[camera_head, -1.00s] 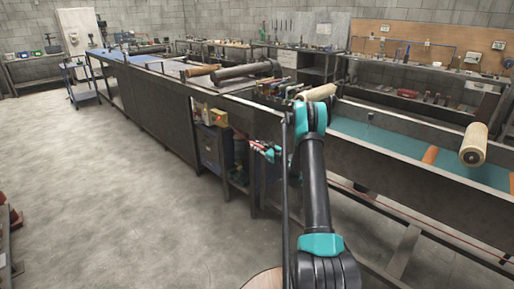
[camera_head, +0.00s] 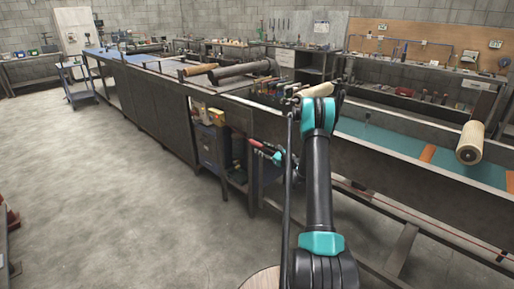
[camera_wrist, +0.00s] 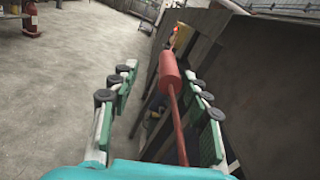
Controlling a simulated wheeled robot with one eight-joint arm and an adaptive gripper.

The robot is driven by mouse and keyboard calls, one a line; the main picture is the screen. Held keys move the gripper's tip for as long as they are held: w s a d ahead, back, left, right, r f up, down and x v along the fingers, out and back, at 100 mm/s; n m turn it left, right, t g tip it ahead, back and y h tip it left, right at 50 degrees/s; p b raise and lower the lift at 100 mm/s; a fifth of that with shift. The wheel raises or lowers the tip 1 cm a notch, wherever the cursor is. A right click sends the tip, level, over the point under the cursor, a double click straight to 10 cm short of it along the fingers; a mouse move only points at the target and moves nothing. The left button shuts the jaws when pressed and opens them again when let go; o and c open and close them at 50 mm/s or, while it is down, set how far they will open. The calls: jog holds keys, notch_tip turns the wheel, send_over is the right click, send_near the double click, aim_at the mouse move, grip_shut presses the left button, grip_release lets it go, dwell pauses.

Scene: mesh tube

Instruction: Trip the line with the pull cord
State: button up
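The pull cord (camera_wrist: 177,115) is a thin red line in the wrist view, with a thicker red cylindrical grip (camera_wrist: 170,72) on it. It runs lengthwise between the two fingers of my gripper (camera_wrist: 164,80). The fingers are open, one on each side, with gaps visible; how deep the cord lies between them is hard to tell. In the head view my gripper (camera_head: 270,153) is small beside the bench's dark side, partly hidden by my arm. A red part (camera_head: 256,144) shows at its tips. A thin red line (camera_head: 470,243) also runs along the bench frame at right.
A long dark-sided bench (camera_head: 150,105) runs back to the left. A blue cabinet (camera_head: 210,146) and a yellow box (camera_head: 217,117) sit beside my gripper. A light roller (camera_head: 470,143) stands above the teal belt (camera_head: 385,143) at right.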

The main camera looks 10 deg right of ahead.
jog(key=v, duration=0.6)
jog(key=s+a+r+n+g+h, duration=0.2)
jog(key=s+a+r+n+g, duration=0.2)
jog(key=s+a+n, duration=0.45)
jog(key=s+a+r+n+g+h, duration=0.2)
jog(key=s+a+r+n+g, duration=0.25)
jog(key=s, duration=0.65)
jog(key=s+d+f+n+h, duration=0.1)
jog(key=s+n, duration=0.3)
jog(key=s, duration=0.5)
jog(key=s+d+f+n+g+h, duration=0.1)
jog(key=s+d+n+h, duration=0.2)
jog(key=s, duration=0.7)
jog(key=s+d+f+n+g+h, duration=0.1)
jog(key=s+d+n+h, duration=0.1)
jog(key=s+n, duration=0.4)
jog(key=s, duration=0.4)
jog(key=shift+s+f+n+h, duration=0.25)
jog(key=shift+f+n+h, duration=0.05)
jog(key=shift+f, duration=0.05)
